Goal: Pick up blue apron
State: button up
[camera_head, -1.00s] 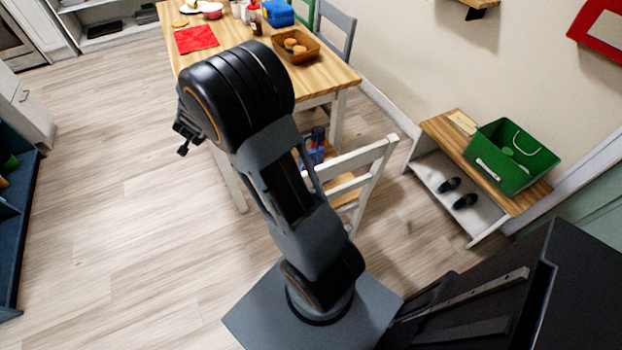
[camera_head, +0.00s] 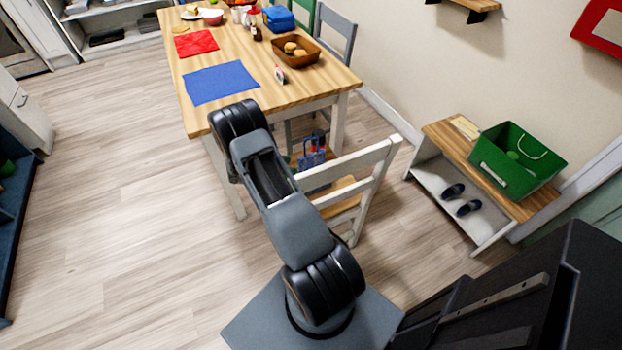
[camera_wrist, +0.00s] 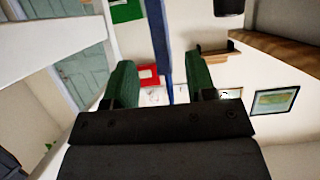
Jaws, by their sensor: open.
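A flat blue cloth (camera_head: 221,82) lies on the near left part of the wooden table. A small blue item with strap-like loops (camera_head: 311,158) rests on the seat of the near white chair. I cannot tell for certain which of these is the apron. My gripper is hidden behind my arm in the head view. In the wrist view my gripper (camera_wrist: 160,82) is open, with its two green fingers apart. A narrow blue strip (camera_wrist: 163,45) runs upright in the space between them. I cannot tell what it belongs to or whether it touches a finger.
The table (camera_head: 330,85) holds a red cloth (camera_head: 196,43), a brown basket (camera_head: 295,52) and a blue box (camera_head: 278,19). The white chair (camera_head: 365,170) stands close to my arm. A low bench (camera_head: 440,133) with a green bin (camera_head: 517,160) is at right. The left floor is clear.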

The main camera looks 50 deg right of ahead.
aim_at(304, 164)
jog(key=shift+x, duration=3.5)
jog(key=shift+f, duration=0.1)
grip_shut()
